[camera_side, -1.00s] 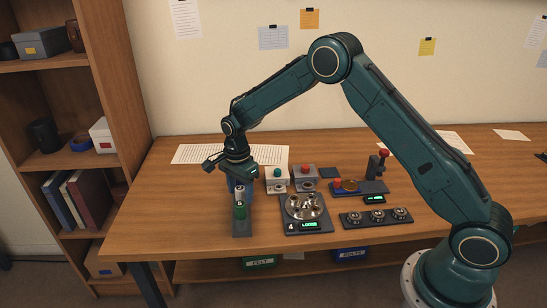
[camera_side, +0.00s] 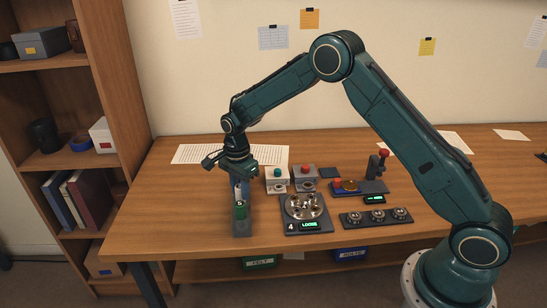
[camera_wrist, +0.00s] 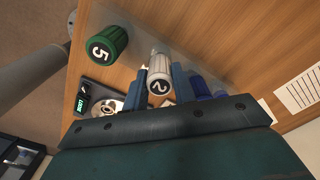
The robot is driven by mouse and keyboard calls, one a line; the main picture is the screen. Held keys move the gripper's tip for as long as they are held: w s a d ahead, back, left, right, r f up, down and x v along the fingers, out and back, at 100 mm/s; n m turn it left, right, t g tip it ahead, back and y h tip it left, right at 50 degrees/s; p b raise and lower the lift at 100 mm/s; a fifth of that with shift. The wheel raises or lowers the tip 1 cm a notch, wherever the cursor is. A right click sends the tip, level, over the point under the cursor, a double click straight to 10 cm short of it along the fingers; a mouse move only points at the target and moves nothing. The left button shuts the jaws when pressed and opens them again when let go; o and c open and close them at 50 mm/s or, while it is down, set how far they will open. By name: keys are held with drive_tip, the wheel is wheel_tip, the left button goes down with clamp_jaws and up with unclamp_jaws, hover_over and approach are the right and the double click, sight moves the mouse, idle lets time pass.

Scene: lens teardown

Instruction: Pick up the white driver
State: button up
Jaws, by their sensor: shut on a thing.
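The white driver (camera_wrist: 159,68), marked 2 on its cap, sits between the two blue fingers of my gripper (camera_wrist: 162,84) in the wrist view. The fingers are shut on it from both sides. In the side view the white driver (camera_side: 238,194) shows just behind the green driver (camera_side: 240,211), under my gripper (camera_side: 242,186). The green driver, marked 5, also shows in the wrist view (camera_wrist: 106,46), apart from the fingers. Both are at the dark rack (camera_side: 242,229). The white driver's lower end is hidden, so I cannot tell whether it is clear of the rack.
A blue thing (camera_wrist: 200,85) is close beside the right-hand finger in the wrist view. The lens fixture (camera_side: 304,206), with a display reading LOOSE, lies right of the rack. Button boxes (camera_side: 277,180) stand behind it. A tray of round parts (camera_side: 377,217) lies farther right.

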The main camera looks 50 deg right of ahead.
wheel_tip(320, 180, up, 19)
drive_tip(key=shift+r, duration=0.2)
idle(0.4)
idle(0.5)
drive_tip(key=d+f+m, duration=0.4)
drive_tip(key=d+f, duration=0.2)
drive_tip(key=d, duration=0.1)
drive_tip(key=shift+f, duration=0.25)
drive_tip(key=d+f+m, duration=0.2)
drive_tip(key=s+d+f+m, duration=0.1)
drive_tip(key=d+f+m, duration=0.1)
drive_tip(key=d, duration=0.1)
drive_tip(key=s+d+f+m, duration=0.1)
drive_tip(key=d+f, duration=0.1)
drive_tip(key=f, duration=0.1)
drive_tip(key=shift+s+d+m, duration=0.15)
drive_tip(key=shift+d+m, duration=0.2)
drive_tip(key=shift+m, duration=0.05)
drive_tip(key=shift+f+n, duration=0.1)
drive_tip(key=shift+n, duration=0.3)
wheel_tip(320, 180, down, 4)
drive_tip(key=n, duration=2)
drive_tip(key=shift+f+n, duration=0.15)
drive_tip(key=shift+n, duration=0.15)
